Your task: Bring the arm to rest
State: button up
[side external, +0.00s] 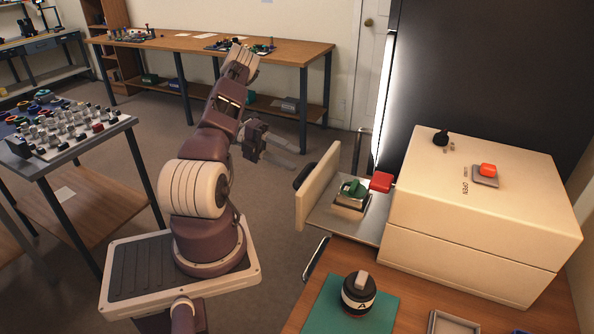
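My gripper (297,157) hangs in the air left of the white machine's pulled-out drawer, over the open floor. Its two grey fingers point right and are spread apart, with nothing between them. My arm is raised and bent, standing on its pale base at the lower left. The gripper appears clear of the drawer and the benches.
The white machine (485,235) stands on a wooden table. Its open drawer (318,212) holds a green-topped part (353,188); a red block (381,182) is beside it. A parts table (75,158) stands left.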

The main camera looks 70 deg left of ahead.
notch_tip(320, 180, up, 4)
jog(key=shift+f, duration=0.15)
dwell(0.3)
jog(key=w+d+r+m+g, duration=0.2)
jog(key=d+r+m+g, duration=0.25)
jog(key=d+m, duration=0.25)
jog(key=w+d+r+m+g, duration=0.3)
jog(key=d+r+m, duration=0.3)
jog(key=d+m, duration=0.15)
jog(key=s+d+r+m+y, duration=0.2)
jog(key=s+d+m+y, duration=0.1)
jog(key=m, duration=0.7)
jog(key=s+d+r+m+t+y, duration=0.1)
jog(key=s+d+m+y, duration=0.3)
jog(key=s+d+m, duration=0.2)
jog(key=s+d+r+m+t+y, duration=0.1)
jog(key=s+d+m+y, duration=0.3)
jog(key=d+m, duration=0.4)
jog(key=r+m, duration=0.1)
jog(key=m, duration=0.5)
jog(key=shift+s+d+r+m, duration=0.2)
jog(key=shift+d+r+m, duration=0.05)
jog(key=shift+r+m, duration=0.1)
